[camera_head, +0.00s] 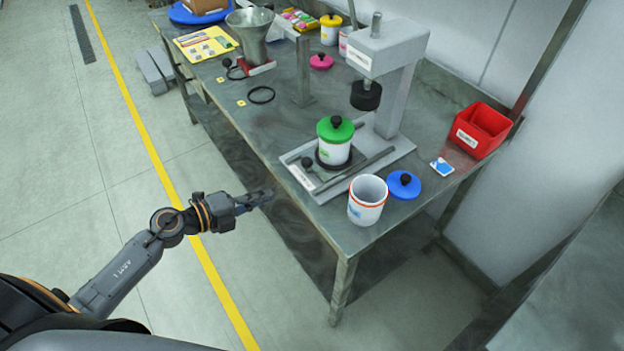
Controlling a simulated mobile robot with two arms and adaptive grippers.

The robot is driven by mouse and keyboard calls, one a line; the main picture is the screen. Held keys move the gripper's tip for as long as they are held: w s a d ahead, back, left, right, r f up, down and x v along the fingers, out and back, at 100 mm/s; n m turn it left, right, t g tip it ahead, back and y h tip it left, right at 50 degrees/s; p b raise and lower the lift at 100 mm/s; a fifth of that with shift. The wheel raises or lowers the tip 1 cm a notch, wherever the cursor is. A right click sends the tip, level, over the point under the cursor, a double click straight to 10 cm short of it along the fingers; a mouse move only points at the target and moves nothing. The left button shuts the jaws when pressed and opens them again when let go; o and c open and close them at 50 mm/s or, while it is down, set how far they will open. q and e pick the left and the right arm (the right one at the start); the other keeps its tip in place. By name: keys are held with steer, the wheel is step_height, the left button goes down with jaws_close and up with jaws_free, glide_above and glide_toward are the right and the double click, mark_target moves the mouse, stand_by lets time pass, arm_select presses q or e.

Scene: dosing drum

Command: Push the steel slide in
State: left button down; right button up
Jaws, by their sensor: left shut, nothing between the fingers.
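The steel slide (322,172) lies in the base of a grey press, between rails. A black knob (307,162) stands at its front left end. A white drum with a green lid (335,142) stands upright on a dark round seat on the slide. It sits in front of and left of the press's black head (366,96), not under it. My left gripper (268,195) is shut and empty, off the table's front edge, left of and lower in the picture than the knob and apart from it. My right gripper is not in view.
An open white drum (368,198) and a blue lid (404,184) stand at the table's near right corner. A red bin (481,130) is at the right. A steel funnel (252,35) stands farther left. The table (250,125) is mostly bare left of the press.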

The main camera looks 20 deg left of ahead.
arm_select(q)
steer(key=p, duration=0.2)
glide_toward(334, 165)
steer(key=f, duration=0.1)
steer(key=w+f, duration=0.1)
steer(key=d+f, duration=0.1)
steer(key=shift+w+f, duration=0.2)
steer(key=shift+f, duration=0.1)
steer(key=w+d, duration=0.4)
steer(key=w, duration=0.1)
steer(key=w+d, duration=0.2)
steer(key=shift+w+b, duration=0.4)
steer(key=shift+r, duration=0.1)
steer(key=shift+s, duration=0.1)
